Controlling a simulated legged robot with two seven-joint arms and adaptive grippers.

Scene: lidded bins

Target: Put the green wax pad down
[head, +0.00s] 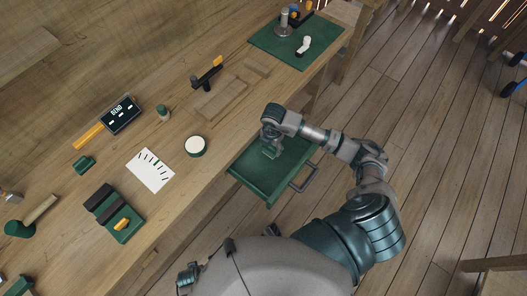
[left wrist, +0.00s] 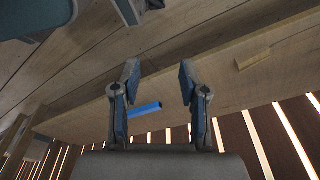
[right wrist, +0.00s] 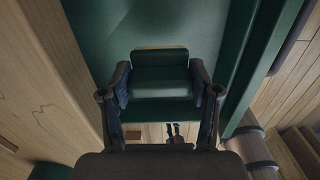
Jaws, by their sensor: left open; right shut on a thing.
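My right gripper (head: 271,149) is shut on the green wax pad, over the open green drawer (head: 248,180). In the right wrist view the green wax pad (right wrist: 160,82) sits between the two fingers of the right gripper (right wrist: 161,92), with the drawer's green floor behind it. I cannot tell whether the pad touches the drawer floor. My left gripper (left wrist: 160,78) is open and empty in the left wrist view, away from the drawer.
The drawer's handle (head: 303,180) faces the floor side. The drawer has free room.

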